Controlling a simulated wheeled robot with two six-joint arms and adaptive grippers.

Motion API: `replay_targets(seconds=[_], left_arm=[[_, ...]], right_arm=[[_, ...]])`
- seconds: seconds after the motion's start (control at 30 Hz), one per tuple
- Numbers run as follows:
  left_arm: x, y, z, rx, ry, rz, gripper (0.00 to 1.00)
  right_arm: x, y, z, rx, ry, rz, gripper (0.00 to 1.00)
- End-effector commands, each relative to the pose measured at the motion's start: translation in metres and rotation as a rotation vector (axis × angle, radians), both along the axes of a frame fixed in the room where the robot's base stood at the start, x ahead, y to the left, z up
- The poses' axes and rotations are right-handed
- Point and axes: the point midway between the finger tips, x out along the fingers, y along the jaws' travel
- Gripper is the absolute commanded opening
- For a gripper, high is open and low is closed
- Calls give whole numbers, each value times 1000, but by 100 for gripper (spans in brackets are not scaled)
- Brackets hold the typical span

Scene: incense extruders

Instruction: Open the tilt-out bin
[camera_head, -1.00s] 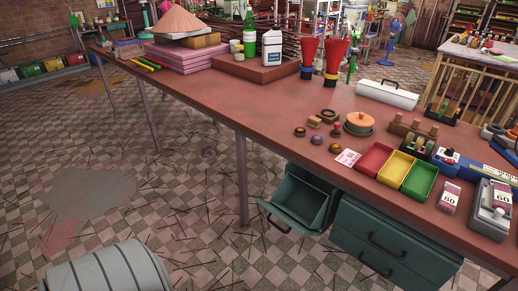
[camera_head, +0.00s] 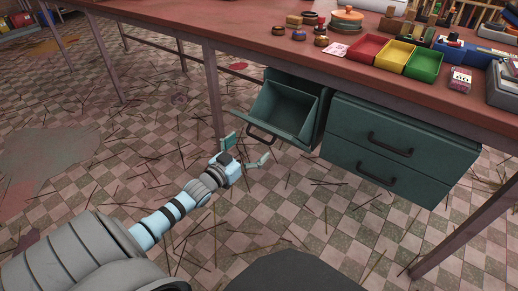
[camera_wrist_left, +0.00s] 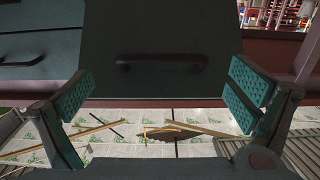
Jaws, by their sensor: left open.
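The tilt-out bin (camera_head: 285,108) is dark green and hangs under the table beside a drawer unit. Its front leans outward, so its empty inside shows from above. Its dark bar handle (camera_head: 262,135) is on the front face. My left gripper (camera_head: 246,150) is open and empty, just in front of and below the handle, apart from it. In the left wrist view, the bin's front (camera_wrist_left: 190,30) and the handle (camera_wrist_left: 162,61) lie ahead, between and beyond the spread teal finger pads (camera_wrist_left: 160,90). My right gripper is not in view.
A green drawer unit (camera_head: 390,150) with two handles adjoins the bin on the right. The red tabletop (camera_head: 250,40) overhangs both, and a table leg (camera_head: 213,90) stands left of the bin. Thin sticks litter the checkered floor, which is otherwise clear in front.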

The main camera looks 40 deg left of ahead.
Motion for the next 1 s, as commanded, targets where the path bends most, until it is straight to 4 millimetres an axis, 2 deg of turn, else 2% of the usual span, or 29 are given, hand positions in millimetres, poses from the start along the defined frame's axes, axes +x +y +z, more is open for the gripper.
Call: replay_targets(seconds=[0.03,0.17,0.3,0.5,0.73,1.0], left_arm=[[7,0,-6,1,0,-1,100],[26,1,-3,1,0,4,100],[42,2,1,0,-2,5,100],[50,2,0,-1,4,3,100],[51,1,0,0,4,2,100],[51,1,-1,-1,4,1,58]], right_arm=[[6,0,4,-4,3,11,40],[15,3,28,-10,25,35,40],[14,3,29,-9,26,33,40],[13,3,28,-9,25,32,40],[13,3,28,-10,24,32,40],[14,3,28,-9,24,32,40]])
